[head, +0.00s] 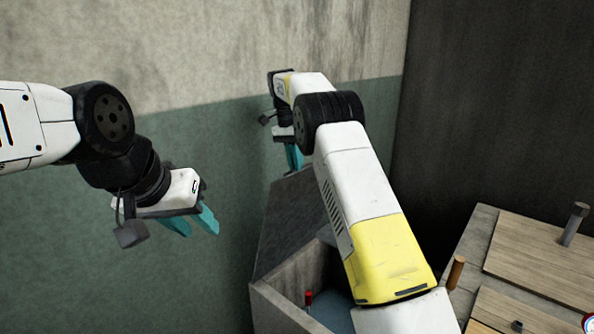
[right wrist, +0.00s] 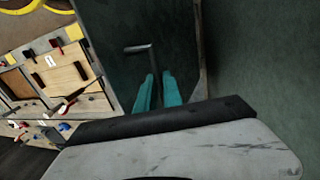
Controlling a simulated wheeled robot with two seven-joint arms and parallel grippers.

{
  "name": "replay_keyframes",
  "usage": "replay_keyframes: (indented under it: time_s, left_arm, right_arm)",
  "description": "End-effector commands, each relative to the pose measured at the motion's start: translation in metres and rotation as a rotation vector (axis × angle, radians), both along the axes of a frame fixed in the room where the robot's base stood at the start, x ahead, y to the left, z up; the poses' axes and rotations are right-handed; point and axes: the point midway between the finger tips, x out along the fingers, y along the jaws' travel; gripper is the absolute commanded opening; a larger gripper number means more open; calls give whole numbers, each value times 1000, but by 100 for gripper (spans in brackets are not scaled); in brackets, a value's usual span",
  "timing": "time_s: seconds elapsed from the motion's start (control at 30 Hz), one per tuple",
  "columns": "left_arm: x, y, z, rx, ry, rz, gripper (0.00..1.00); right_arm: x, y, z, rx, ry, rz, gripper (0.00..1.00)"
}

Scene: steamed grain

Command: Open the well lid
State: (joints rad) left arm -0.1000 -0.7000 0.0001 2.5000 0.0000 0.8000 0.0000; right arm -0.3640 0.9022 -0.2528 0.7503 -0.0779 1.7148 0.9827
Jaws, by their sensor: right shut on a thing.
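The well (head: 268,305) is a grey box at the bottom centre of the head view, partly hidden behind my right arm. Its dark lid (head: 290,222) stands raised and tilted at the back-left side, and the opening shows. In the right wrist view the lid is a dark panel (right wrist: 112,25) with a bent metal handle (right wrist: 137,48). My right gripper (head: 294,158) is at the lid's upper edge; its teal fingers (right wrist: 158,92) are shut on the handle. My left gripper (head: 194,224) hangs open and empty left of the lid, apart from it.
Inside the well are a bluish surface (head: 332,308) and a small red-topped object (head: 308,298). A counter with wooden boards (head: 545,260) and upright handles stands at the right. Walls close in behind the well. The space below my left gripper looks clear.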

Motion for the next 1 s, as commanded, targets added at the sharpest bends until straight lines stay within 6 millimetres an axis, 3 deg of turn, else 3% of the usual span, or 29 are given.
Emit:
replay_keyframes:
  time_s: [0.47,0.5,0.6,1.0]
  left_arm:
    - [0,0,0,0,0,0,36]
    - [0,0,0,0,0,0,36]
    - [0,0,0,0,0,0,36]
    - [0,0,0,0,0,0,36]
  right_arm:
    - [0,5,-5,4,12,5,0]
    - [0,5,-5,4,12,4,19]
    - [0,4,-3,2,9,3,32]
    - [1,2,4,1,4,1,32]
